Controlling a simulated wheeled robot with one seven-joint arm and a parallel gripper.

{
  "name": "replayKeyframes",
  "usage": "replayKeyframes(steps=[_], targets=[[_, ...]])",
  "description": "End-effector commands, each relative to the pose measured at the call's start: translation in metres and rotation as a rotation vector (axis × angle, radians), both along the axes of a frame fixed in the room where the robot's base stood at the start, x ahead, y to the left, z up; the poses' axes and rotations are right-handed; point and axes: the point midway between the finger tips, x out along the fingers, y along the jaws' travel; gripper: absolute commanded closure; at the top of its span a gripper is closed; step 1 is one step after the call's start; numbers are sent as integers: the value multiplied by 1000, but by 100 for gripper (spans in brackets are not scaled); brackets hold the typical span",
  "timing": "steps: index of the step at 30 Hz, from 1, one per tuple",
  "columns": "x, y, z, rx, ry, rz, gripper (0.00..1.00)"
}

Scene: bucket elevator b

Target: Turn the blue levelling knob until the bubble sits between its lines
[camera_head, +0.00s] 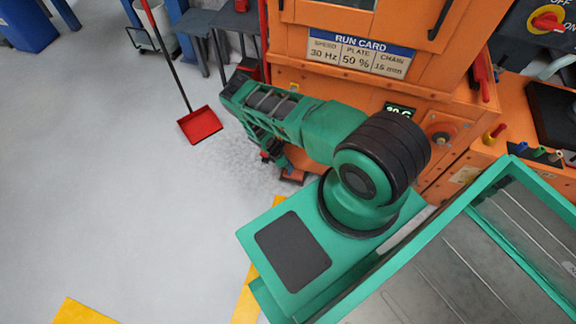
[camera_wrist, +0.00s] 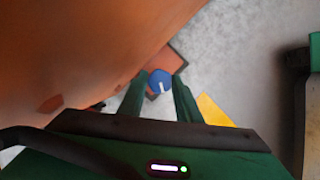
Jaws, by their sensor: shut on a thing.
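The blue levelling knob (camera_wrist: 160,80) shows in the wrist view, round, with a white mark on its top. My gripper (camera_wrist: 159,92) has its two green fingers on either side of the knob and is shut on it. The knob sits by a brown-orange foot plate (camera_wrist: 178,58) low beside the orange machine. In the head view my green arm hides the knob, and my gripper is mostly hidden low by the machine's base. I see no bubble or level lines in either view.
The orange machine (camera_head: 420,38) with its run card (camera_head: 360,55) stands close to my arm. A red dustpan (camera_head: 200,124) with a long handle stands on the grey floor, left of my arm. The floor at left is mostly clear.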

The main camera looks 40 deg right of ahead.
Motion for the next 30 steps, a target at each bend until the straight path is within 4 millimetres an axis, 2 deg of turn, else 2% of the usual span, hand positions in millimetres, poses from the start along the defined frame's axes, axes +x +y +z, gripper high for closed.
replayKeyframes(steps=[15, 16, 18, 30], targets=[[3, 3, 0, 5, -5, -18, 92], [3, 3, 0, 5, -5, -18, 67], [3, 2, 0, 5, -5, -18, 51], [2, 3, 5, 2, -2, -19, 51]])
